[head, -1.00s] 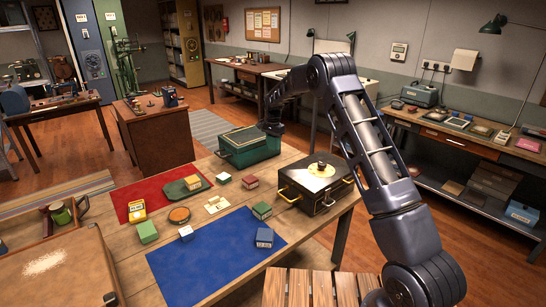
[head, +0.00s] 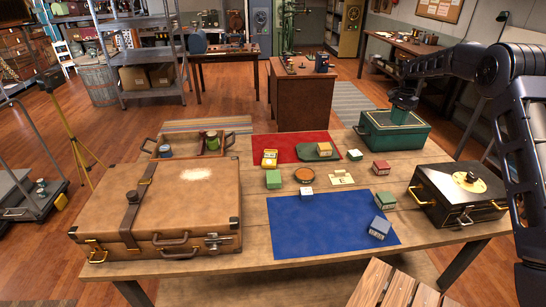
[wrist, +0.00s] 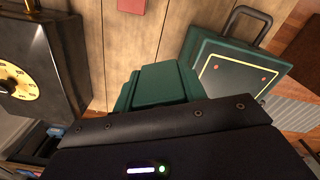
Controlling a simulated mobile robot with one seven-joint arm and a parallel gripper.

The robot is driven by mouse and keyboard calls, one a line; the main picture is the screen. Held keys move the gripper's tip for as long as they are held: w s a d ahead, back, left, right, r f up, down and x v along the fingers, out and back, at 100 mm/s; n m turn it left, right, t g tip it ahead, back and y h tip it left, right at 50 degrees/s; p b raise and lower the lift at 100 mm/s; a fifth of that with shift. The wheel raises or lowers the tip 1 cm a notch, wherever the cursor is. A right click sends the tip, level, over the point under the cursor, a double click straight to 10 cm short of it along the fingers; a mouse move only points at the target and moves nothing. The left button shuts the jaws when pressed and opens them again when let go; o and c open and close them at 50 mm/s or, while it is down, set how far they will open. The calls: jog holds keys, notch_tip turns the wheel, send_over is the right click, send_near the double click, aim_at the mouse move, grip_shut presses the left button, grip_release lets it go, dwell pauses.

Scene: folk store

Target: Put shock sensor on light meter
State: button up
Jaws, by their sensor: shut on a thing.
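My gripper (head: 403,103) is above the green case at the table's back right. It is shut on a dark green blocky thing (wrist: 155,88), which shows just beyond the gripper body in the wrist view. Its face and any label are hidden, so I cannot tell whether it is the shock sensor. Small boxes stand on the table: yellow (head: 269,159), green (head: 273,179), white (head: 307,193), blue (head: 379,228), red-topped (head: 381,168) and another green one (head: 383,199). Labels are too small to tell which is the light meter.
The green case (head: 375,136) shows its handle in the wrist view (wrist: 215,50). A black case with a dial (head: 430,190) stands at right. A brown suitcase (head: 120,215) fills the left. The blue mat (head: 310,225) is mostly clear; a red mat (head: 272,140) lies behind.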

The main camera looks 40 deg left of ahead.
jog(key=s+a+n, duration=0.2)
jog(key=s+a, duration=0.1)
jog(key=a, duration=0.4)
jog(key=s+a+n, duration=0.2)
jog(key=s+a, duration=0.2)
jog(key=a, duration=0.3)
notch_tip(320, 180, up, 2)
jog(key=n, duration=0.9)
send_over(270, 160)
notch_tip(270, 160, down, 20)
jog(key=shift+d+r, duration=0.15)
jog(key=o, duration=1)
